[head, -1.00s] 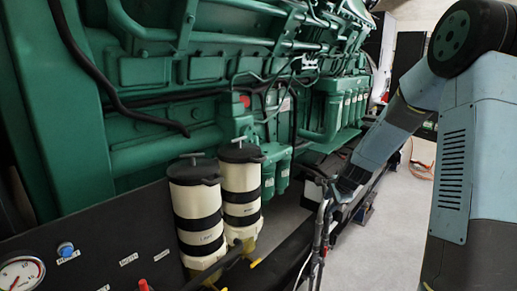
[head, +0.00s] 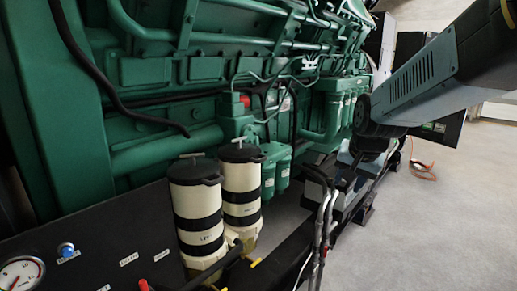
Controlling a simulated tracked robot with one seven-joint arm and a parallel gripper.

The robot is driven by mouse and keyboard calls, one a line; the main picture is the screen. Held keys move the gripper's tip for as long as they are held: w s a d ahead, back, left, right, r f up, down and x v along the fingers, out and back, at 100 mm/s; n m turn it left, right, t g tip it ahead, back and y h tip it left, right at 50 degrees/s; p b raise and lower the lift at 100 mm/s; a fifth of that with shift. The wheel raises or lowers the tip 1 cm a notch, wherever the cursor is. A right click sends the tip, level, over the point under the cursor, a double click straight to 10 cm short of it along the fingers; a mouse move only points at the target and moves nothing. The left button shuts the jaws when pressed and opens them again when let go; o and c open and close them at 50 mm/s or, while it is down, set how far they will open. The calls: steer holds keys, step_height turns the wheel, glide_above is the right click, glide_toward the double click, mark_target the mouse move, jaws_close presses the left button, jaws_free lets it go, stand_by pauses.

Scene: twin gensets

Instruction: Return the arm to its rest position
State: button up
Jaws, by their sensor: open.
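My arm (head: 430,80) reaches in from the upper right, with a light blue-grey link running down and left to a dark round joint (head: 375,118). Beyond that joint, a small light blue part of my arm (head: 346,160) shows low beside the green engine. I cannot make out my gripper's fingers; that end is hidden behind the joint or lost among the dark parts there. Nothing held can be seen.
The green engine (head: 150,70) fills the left and middle. Two cream canisters with black bands, left (head: 200,222) and right (head: 240,190), stand before it. A gauge (head: 20,274) is at lower left. Black and white hoses (head: 322,215) hang near the arm. Grey floor (head: 440,220) is open at right.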

steer(key=s+r+n, duration=0.2)
steer(key=s, duration=0.6)
steer(key=s+d+r+n, duration=0.1)
steer(key=s+r+n, duration=0.1)
steer(key=s, duration=0.5)
steer(key=shift+s+n, duration=0.4)
steer(key=shift+n, duration=0.2)
steer(key=shift+r, duration=0.1)
